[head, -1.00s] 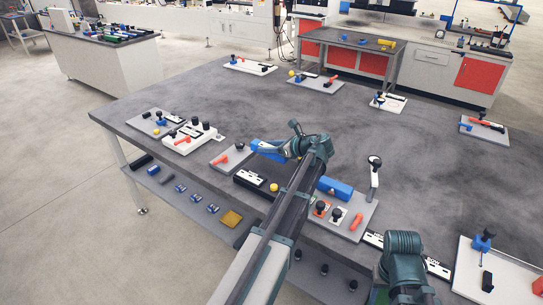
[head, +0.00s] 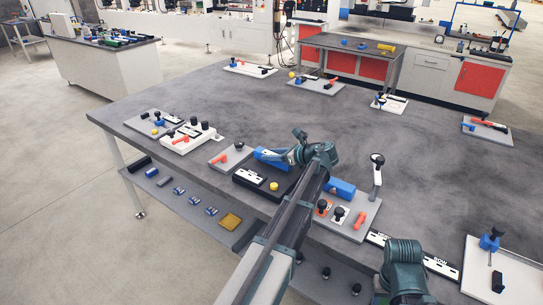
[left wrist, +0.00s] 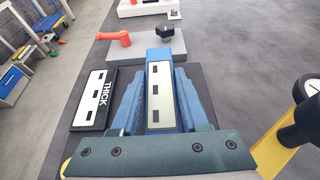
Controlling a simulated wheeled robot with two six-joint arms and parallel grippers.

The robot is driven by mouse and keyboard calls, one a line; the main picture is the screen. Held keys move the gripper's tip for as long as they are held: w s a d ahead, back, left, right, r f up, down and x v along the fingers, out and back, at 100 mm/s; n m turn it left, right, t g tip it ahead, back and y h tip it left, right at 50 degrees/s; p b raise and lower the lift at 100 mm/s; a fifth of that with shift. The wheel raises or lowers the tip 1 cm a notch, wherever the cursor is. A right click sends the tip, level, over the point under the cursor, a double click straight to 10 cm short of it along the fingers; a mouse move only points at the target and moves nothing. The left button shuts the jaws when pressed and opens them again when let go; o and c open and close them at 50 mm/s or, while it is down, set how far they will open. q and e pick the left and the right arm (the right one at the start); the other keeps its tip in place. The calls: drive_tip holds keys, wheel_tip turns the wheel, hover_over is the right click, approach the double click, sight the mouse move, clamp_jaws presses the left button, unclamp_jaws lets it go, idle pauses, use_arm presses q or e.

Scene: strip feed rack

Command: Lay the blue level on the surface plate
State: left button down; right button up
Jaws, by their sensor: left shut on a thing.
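My left gripper (head: 286,156) is shut on the blue level (head: 268,154). In the left wrist view the level (left wrist: 161,88) is a long blue bar with a pale, dark-slotted face, between the two teal fingers (left wrist: 160,105). The level is over the far part of the dark surface plate (head: 249,190); I cannot tell whether it touches it. A pale strip marked THICK (left wrist: 93,100) lies on the plate beside the level, apart from it. My right gripper is not seen; only a teal part of my right arm shows at the lower right.
A grey board with an orange handle (head: 221,158) stands just left of the plate. To the right is another board with a blue block (head: 340,188), knobs and a tall black-knobbed lever (head: 377,170). A yellow knob (head: 273,186) is on the plate. The table's middle is clear.

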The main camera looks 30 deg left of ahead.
use_arm(q)
drive_tip(key=shift+s+d+f, duration=0.1)
drive_tip(key=shift+s+f, duration=0.15)
drive_tip(key=shift+c, duration=2)
unclamp_jaws()
drive_tip(key=shift+f+b, duration=0.1)
drive_tip(key=shift+b, duration=0.2)
drive_tip(key=shift+r+p, duration=0.3)
drive_tip(key=shift+p, duration=0.1)
drive_tip(key=shift+w+r+p, duration=0.1)
drive_tip(key=shift+r+p, duration=0.3)
drive_tip(key=shift+p, duration=0.1)
drive_tip(key=p+v, duration=0.4)
drive_tip(key=v, duration=0.6)
drive_tip(key=shift+w+d+r, duration=0.15)
drive_tip(key=shift+d+r, duration=0.1)
drive_tip(key=shift+d, duration=0.1)
drive_tip(key=shift+d+r, duration=0.1)
drive_tip(key=shift+d, duration=0.35)
